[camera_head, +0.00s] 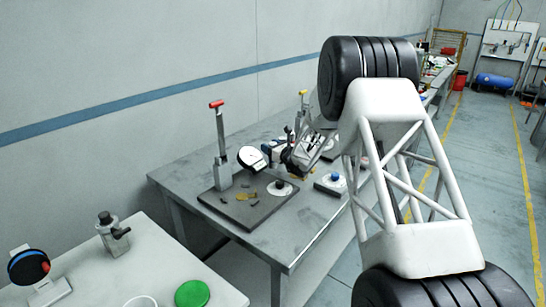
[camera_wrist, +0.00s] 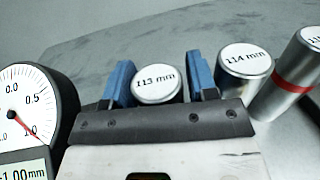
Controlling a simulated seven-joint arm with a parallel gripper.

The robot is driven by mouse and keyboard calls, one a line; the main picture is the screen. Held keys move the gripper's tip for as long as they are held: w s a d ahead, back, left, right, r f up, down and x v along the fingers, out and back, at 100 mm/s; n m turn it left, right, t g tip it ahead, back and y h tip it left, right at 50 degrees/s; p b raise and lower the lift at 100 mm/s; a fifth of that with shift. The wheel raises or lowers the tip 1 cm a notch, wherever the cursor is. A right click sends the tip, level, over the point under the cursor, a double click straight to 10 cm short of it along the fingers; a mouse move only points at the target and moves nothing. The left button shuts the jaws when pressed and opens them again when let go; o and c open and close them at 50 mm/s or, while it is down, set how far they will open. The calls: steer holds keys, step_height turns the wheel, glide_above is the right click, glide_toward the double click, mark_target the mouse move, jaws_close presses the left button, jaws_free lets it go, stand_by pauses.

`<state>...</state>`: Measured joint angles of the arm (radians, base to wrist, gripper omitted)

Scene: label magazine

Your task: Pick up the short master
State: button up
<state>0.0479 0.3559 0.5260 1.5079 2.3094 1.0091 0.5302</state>
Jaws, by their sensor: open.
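A silver cylinder with a white top marked "113 mm" (camera_wrist: 157,87), the lowest number I can read, stands between the two blue fingers of my gripper (camera_wrist: 162,78) in the wrist view. My gripper is open, with one finger on each side of it. Whether the fingers touch it I cannot tell, and its lower part is hidden by the gripper body. Right of the right finger stands a cylinder marked "114 mm" (camera_wrist: 243,63). In the head view the masters are too small or hidden to make out.
A dial gauge (camera_wrist: 30,105) stands close at the left in the wrist view. A cylinder with a red band (camera_wrist: 292,84) is at the right, its label cut off. In the head view a red-handled stand (camera_head: 220,145) rises from a dark plate (camera_head: 235,213) on the grey table (camera_head: 175,180).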

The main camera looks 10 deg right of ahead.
steer(key=shift+w+a, duration=0.1)
steer(key=shift+w, duration=0.05)
stand_by(0.4)
jaws_close()
steer(key=shift+r, duration=0.2)
steer(key=shift+r, duration=4.85)
